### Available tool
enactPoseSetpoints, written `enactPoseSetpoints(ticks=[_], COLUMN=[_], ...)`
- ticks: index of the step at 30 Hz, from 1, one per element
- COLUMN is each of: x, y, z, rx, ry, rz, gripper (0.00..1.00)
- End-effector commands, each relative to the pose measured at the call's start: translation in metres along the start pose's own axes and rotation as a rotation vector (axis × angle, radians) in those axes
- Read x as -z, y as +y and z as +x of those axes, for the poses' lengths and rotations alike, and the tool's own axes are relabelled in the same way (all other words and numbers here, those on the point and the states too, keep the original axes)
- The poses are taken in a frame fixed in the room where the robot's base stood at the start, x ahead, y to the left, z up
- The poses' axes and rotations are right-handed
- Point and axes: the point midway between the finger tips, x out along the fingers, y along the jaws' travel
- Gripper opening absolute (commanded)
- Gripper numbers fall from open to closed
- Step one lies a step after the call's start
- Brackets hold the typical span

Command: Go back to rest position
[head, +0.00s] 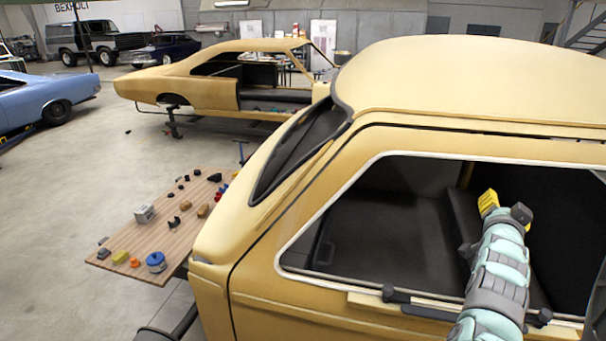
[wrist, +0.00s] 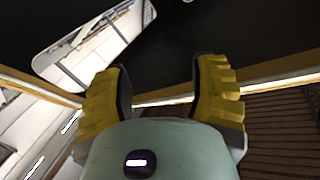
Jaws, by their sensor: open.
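My gripper (head: 505,207) has yellow finger pads and shows at the right of the head view, at the end of my pale green and grey arm. It overlaps the side window opening of the near yellow car shell (head: 450,80). I cannot tell whether it is inside the opening or in front of it. In the wrist view my gripper (wrist: 162,88) has its two ribbed yellow fingers spread apart, with nothing between them. Behind the fingers are a dark area and a pale yellow strip of frame.
A wooden board (head: 150,225) with several small parts lies left of the near shell. A second yellow shell (head: 200,88) stands behind. A blue car (head: 40,100) and a dark off-road vehicle (head: 95,40) are at the left. The concrete floor (head: 70,165) there is mostly clear.

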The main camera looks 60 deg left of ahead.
Motion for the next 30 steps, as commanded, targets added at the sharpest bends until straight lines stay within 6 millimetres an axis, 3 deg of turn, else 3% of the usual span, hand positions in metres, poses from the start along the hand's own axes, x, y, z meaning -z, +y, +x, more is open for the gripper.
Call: enactPoseSetpoints(ticks=[20, 25, 30], x=[0.013, 0.051, 0.103], y=[0.009, 0.03, 0.05], z=[-0.006, -0.034, -0.095], rx=[0.005, 0.018, 0.031], ry=[0.073, 0.3, 0.632], rz=[-0.014, -0.073, -0.181], gripper=[0.59, 0.59, 0.59])
